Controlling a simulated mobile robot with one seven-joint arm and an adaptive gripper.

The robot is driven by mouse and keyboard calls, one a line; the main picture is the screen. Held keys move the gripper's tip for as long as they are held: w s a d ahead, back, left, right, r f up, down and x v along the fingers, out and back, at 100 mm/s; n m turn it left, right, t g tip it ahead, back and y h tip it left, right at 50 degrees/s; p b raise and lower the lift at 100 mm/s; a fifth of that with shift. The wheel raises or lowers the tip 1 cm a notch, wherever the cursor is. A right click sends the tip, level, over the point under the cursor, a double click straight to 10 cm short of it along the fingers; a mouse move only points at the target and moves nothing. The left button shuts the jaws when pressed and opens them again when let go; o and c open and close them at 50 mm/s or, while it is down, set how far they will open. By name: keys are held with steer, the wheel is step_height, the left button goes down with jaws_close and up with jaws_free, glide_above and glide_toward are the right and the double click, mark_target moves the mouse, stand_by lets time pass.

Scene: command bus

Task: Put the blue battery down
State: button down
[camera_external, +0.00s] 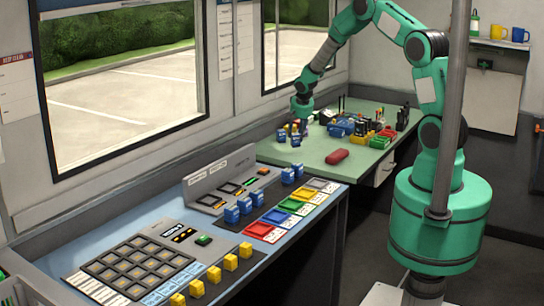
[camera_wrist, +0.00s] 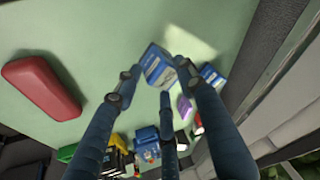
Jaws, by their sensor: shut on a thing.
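The blue battery (camera_wrist: 157,64), a small box with a pale label, sits between the tips of my gripper's (camera_wrist: 158,80) dark blue fingers in the wrist view. My gripper is shut on it, over the green tabletop (camera_wrist: 120,30). In the outside view my gripper (camera_external: 299,126) points down at the left part of the green table (camera_external: 290,157). Small blue blocks show at its fingertips; which one is held, and whether it touches the table, I cannot tell.
A red case (camera_external: 337,156) lies near the table's front; it also shows in the wrist view (camera_wrist: 40,88). Another blue box (camera_wrist: 212,75) and a purple item (camera_wrist: 185,106) are close to my fingers. Radios and coloured bins (camera_external: 360,128) crowd the right. Green surface around the case is clear.

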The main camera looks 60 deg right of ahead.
mark_target(298, 136)
steer(key=shift+f+b, duration=0.35)
steer(key=shift+f, duration=1.35)
steer(key=shift+f, duration=0.1)
steer(key=c, duration=1)
jaws_free()
steer(key=shift+c, duration=0.2)
steer(key=shift+r, duration=0.3)
steer(key=p+v, duration=0.1)
steer(key=v, duration=1)
steer(key=shift+s+a+r, duration=0.2)
steer(key=shift+r, duration=0.05)
